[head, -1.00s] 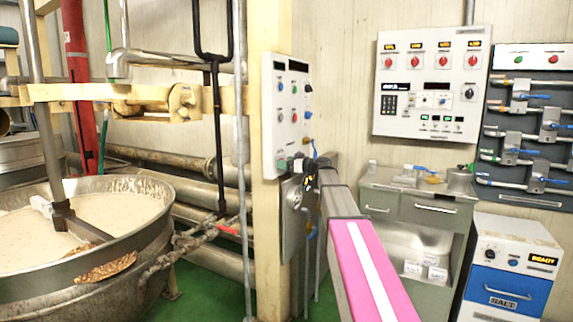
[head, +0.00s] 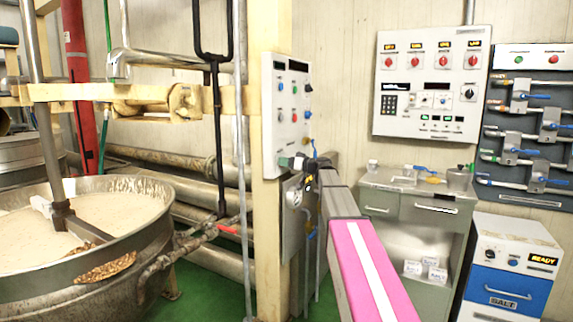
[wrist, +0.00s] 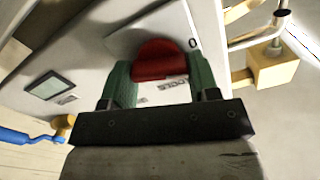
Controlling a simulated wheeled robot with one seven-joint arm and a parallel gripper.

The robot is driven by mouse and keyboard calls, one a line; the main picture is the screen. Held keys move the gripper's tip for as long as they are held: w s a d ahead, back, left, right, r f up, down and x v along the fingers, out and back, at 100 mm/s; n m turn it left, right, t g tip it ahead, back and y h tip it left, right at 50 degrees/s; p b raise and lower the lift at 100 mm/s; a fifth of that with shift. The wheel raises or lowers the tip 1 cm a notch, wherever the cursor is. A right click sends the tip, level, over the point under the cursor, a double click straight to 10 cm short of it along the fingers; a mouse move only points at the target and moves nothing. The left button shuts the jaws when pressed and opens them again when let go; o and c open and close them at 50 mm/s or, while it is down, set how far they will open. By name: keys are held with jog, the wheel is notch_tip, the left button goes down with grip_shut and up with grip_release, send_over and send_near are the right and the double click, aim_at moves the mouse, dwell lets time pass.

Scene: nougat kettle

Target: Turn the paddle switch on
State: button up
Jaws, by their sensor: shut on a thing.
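The paddle switch (wrist: 160,60) appears as a red rounded knob on a pale panel in the wrist view, with a "0" mark beside it at the right. My gripper (wrist: 161,80) has its two green fingers on either side of the red knob, shut on it. In the head view my gripper (head: 291,162) is at the lower part of the white control box (head: 291,105) on the cream post. The knob is hidden there behind the gripper, and the knob's exact angle is hard to tell.
The large kettle (head: 150,225) of pale mix stands at the left. A grey cabinet (head: 380,205) with small items on top and a blue-fronted salt unit (head: 502,289) stand at the right. A wall panel (head: 432,125) with red knobs hangs behind. Pipes run beside the post.

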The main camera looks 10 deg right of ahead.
jog(key=m, duration=0.7)
jog(key=shift+w+d, duration=0.1)
jog(key=m, duration=0.4)
jog(key=shift+f, duration=0.15)
jog(key=shift+f+m, duration=0.1)
jog(key=shift+m, duration=1.7)
jog(key=o, duration=0.9)
jog(key=v, duration=1.1)
jog(key=shift+w, duration=0.1)
